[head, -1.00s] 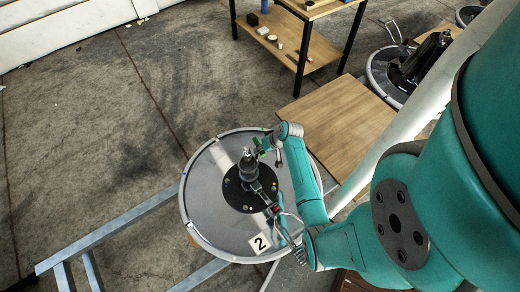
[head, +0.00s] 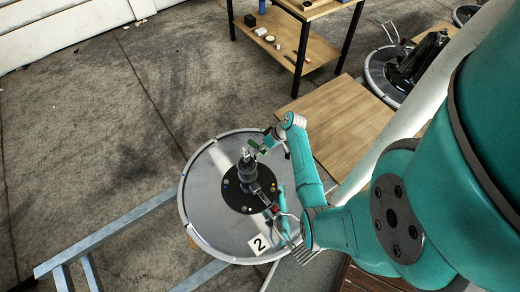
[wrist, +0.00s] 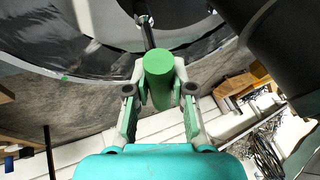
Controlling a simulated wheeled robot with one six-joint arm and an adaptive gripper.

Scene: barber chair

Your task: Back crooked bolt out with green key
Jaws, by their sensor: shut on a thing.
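The green key shows in the wrist view as a round green handle (wrist: 158,80) with a dark shaft running up the picture. My gripper (wrist: 160,95) is shut on this handle, one finger on each side. The shaft's far end meets a pale, shiny spot near the top edge; I cannot tell whether it is seated in a bolt. In the head view my gripper (head: 262,146) is beside the top of the dark central column on the round grey chair base (head: 205,190). The crooked bolt cannot be made out.
The base carries a label "2" (head: 259,244). A wooden board (head: 345,125) lies behind right. A shelf table (head: 290,45) and another chair base (head: 385,75) stand farther back.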

